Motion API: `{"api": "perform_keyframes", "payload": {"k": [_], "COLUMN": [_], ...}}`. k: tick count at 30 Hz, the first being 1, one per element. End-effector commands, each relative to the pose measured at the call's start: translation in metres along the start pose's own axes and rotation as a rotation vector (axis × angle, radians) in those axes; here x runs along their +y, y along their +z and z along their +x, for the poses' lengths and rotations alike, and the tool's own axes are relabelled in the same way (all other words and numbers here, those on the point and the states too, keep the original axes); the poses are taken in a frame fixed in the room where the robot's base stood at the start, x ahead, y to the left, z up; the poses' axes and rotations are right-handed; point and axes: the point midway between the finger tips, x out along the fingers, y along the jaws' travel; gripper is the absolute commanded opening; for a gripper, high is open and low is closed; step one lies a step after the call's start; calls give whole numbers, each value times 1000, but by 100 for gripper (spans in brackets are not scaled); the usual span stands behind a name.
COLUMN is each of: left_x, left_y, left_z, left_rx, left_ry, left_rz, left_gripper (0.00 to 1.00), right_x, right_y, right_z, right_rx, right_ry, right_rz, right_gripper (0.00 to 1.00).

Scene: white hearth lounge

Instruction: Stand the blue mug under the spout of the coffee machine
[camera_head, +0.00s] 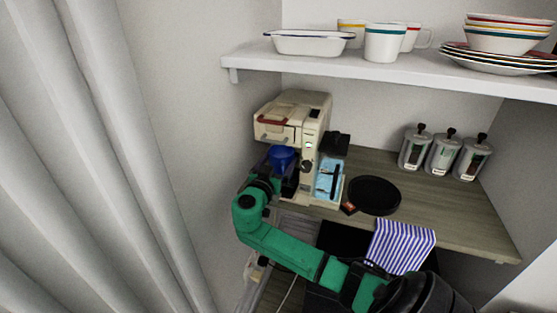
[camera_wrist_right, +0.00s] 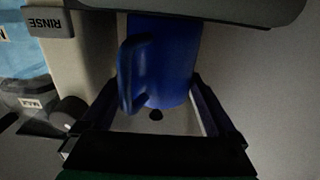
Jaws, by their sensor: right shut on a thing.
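The cream coffee machine (camera_head: 313,130) stands at the left end of the wooden counter. The blue mug (camera_head: 282,157) is in the open bay at the machine's left side, below its overhanging head. The spout itself is not clear to see. My right gripper (camera_head: 270,177) reaches in from the front and is shut on the mug. In the right wrist view, the blue mug (camera_wrist_right: 172,62) shows between the two fingers of my right gripper (camera_wrist_right: 152,92), with its handle toward the left. Whether its base touches the machine's tray cannot be told. My left gripper is out of view.
A round black tray (camera_head: 375,195) and a striped cloth (camera_head: 402,246) lie right of the machine. Several lidded jars (camera_head: 443,155) stand at the back right. A shelf (camera_head: 380,70) with dishes hangs above. The wall is close on the left.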

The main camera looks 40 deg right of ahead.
Motion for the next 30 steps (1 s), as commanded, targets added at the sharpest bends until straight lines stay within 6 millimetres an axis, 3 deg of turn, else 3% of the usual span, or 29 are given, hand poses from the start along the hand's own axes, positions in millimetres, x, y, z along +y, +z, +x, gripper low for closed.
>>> {"api": "perform_keyframes", "payload": {"k": [3,4,14,17,24,30], "left_x": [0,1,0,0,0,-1], "left_y": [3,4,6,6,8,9], "left_z": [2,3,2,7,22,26], "left_rx": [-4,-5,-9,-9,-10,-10], "left_ry": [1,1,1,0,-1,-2], "left_rz": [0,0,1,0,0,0], "left_gripper": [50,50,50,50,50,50], "right_x": [0,0,-1,-1,-1,0], "right_y": [1,2,1,4,5,1], "right_z": [0,0,-5,-22,-87,-119], "right_rx": [2,0,0,-3,-4,-1], "right_ry": [0,-1,-3,-5,-4,-1], "right_rz": [1,0,0,2,4,1], "right_gripper": [12,97,100,100,100,100]}}
